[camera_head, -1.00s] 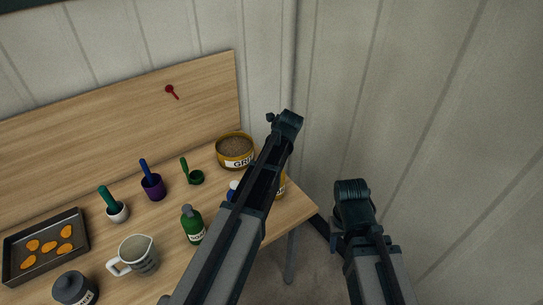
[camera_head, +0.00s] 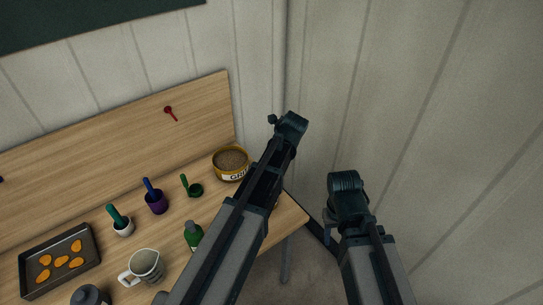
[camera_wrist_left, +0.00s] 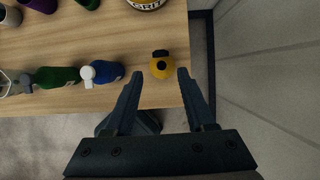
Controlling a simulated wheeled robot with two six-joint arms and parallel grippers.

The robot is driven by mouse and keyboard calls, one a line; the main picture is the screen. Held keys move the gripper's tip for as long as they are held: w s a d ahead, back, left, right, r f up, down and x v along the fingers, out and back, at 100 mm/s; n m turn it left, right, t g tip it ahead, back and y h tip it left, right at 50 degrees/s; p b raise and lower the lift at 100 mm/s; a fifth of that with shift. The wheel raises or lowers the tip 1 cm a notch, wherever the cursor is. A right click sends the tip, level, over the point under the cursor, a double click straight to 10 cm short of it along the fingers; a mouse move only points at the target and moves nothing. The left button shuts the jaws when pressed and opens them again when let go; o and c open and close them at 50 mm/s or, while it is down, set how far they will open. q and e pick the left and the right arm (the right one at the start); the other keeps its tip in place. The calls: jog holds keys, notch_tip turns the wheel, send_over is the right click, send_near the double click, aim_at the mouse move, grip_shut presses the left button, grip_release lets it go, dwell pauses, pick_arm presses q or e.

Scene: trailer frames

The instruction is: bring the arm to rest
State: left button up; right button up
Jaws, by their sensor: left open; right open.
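My left arm (camera_head: 235,235) reaches up across the middle of the head view, and its gripper is hidden behind its links there. In the left wrist view my left gripper (camera_wrist_left: 160,75) is open over the table's edge. A yellow bottle with a dark top (camera_wrist_left: 162,68) shows between the fingertips, apparently below them and not gripped. My right arm (camera_head: 372,265) is folded at the lower right of the head view. My right gripper (camera_head: 329,228) shows only as a small dark part beside it; it is open, clear of the table.
The wooden table (camera_head: 285,215) holds a labelled tin (camera_head: 230,163), a green bottle (camera_head: 193,236), a jug (camera_head: 146,268), a baking tray (camera_head: 24,266) and several cups. A blue bottle (camera_wrist_left: 105,72) stands left of the yellow one. Panelled walls (camera_head: 440,120) close off the right.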

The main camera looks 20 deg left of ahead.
dwell(0.5)
pick_arm(q)
jog(key=s+d+f+n+g+h+b, duration=0.1)
jog(key=s+d+f+n+b, duration=0.3)
jog(key=s+n, duration=0.3)
jog(key=s+d+f+n+g+b, duration=0.1)
jog(key=s+d+f+n+b, duration=0.3)
jog(key=s+f+n+b, duration=0.1)
jog(key=s+d+f+n+g+h+b, duration=0.1)
jog(key=s+d+f+n+b, duration=0.3)
jog(key=s+n, duration=0.5)
notch_tip(320, 180, down, 2)
jog(key=s, duration=0.2)
jog(key=shift+s+d+f+n+h+b, duration=0.2)
jog(key=shift+s+n+h+b, duration=0.1)
jog(key=shift+n+b, duration=0.1)
dwell(0.8)
